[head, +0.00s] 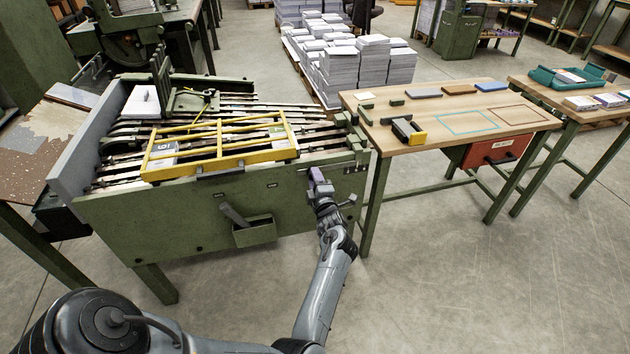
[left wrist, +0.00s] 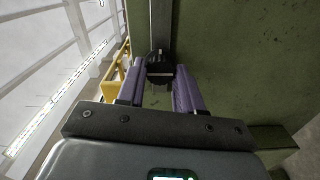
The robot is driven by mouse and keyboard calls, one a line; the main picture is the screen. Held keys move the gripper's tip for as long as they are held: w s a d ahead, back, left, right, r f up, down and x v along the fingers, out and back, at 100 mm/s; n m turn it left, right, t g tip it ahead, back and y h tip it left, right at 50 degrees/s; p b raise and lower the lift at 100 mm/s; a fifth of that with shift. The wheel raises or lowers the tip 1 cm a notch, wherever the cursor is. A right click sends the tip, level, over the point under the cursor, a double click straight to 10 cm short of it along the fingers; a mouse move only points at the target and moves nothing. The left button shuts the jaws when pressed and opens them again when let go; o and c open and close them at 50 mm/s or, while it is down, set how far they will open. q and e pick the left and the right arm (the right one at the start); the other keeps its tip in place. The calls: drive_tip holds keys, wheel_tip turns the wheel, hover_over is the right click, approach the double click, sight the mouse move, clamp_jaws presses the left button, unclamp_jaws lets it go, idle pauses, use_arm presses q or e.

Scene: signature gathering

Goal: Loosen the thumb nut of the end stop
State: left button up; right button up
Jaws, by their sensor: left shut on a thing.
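My left gripper (head: 318,178) reaches up to the front right corner of the green machine (head: 170,222). In the left wrist view its two purple fingers (left wrist: 160,68) are closed on a dark round knob, which looks like the thumb nut (left wrist: 159,64), one finger on each side. The nut sits at the end of a dark metal bar (left wrist: 160,22), apparently part of the end stop, against the green panel. In the head view the gripper hides the nut. My right gripper is not in view.
A yellow guard frame (head: 222,160) lies over the machine's rails, left of the gripper. A green box with a lever (head: 254,234) juts from the front panel. A wooden table (head: 450,118) with blocks stands to the right. The floor in front is clear.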

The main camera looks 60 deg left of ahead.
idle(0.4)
use_arm(q)
drive_tip(key=o, duration=1)
drive_tip(key=shift+o, duration=0.2)
drive_tip(key=shift+d, duration=0.1)
